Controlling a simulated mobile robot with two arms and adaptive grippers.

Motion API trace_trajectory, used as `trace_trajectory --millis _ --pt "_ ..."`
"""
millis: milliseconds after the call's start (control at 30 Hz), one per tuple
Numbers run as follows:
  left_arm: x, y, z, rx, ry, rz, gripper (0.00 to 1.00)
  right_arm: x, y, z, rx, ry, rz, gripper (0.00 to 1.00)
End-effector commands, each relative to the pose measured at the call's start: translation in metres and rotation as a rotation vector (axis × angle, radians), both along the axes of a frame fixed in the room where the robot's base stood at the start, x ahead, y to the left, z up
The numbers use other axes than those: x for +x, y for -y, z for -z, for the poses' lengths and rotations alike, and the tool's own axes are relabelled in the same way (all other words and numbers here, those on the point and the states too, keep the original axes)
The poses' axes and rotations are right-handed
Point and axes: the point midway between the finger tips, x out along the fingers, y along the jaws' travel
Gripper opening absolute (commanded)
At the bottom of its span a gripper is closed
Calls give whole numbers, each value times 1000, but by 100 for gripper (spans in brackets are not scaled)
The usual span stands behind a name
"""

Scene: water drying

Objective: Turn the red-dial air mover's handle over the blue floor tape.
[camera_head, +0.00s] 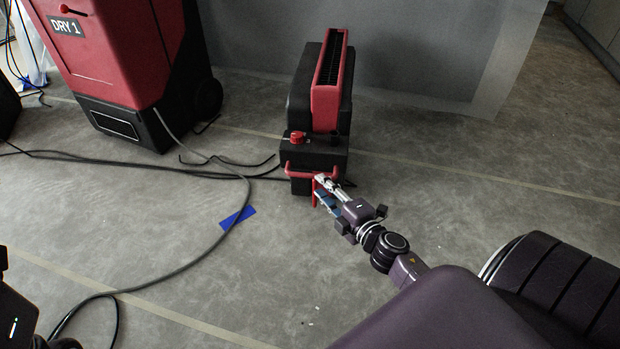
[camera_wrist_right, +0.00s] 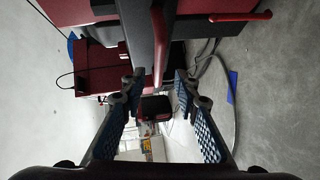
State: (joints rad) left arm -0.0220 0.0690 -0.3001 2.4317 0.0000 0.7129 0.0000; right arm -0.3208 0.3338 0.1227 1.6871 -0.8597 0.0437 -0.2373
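The air mover (camera_head: 326,95) is a tall black and red unit standing on the floor, with a red dial (camera_head: 297,138) on its front ledge. Its red handle (camera_head: 300,172) juts out at the front below the dial. The handle also shows in the right wrist view (camera_wrist_right: 158,50), where a red bar end lies between the fingers. My right gripper (camera_head: 325,190) is at the handle, its blue-padded fingers (camera_wrist_right: 158,84) apart with gaps beside the bar. The blue floor tape (camera_head: 238,218) lies left of and nearer than the handle. My left gripper's fingers are not seen.
A large red and black machine marked DRY 1 (camera_head: 125,65) stands at the back left. Dark cables (camera_head: 215,235) run over the floor, passing by the blue tape. A grey wall panel (camera_head: 430,55) is behind the air mover. Floor at the right is clear.

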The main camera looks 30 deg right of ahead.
Motion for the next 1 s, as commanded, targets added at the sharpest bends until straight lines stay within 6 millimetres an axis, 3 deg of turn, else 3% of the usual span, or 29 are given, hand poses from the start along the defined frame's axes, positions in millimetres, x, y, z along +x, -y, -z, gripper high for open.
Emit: trace_trajectory --millis 200,400,767,1000 --pt "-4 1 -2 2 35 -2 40 37 1 6 -2 4 -3 29" --pt "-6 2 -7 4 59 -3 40 61 1 9 1 3 -2 29" --pt "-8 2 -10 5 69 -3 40 69 1 9 3 3 -3 29" --pt "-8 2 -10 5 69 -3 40 68 0 9 4 3 -3 6"
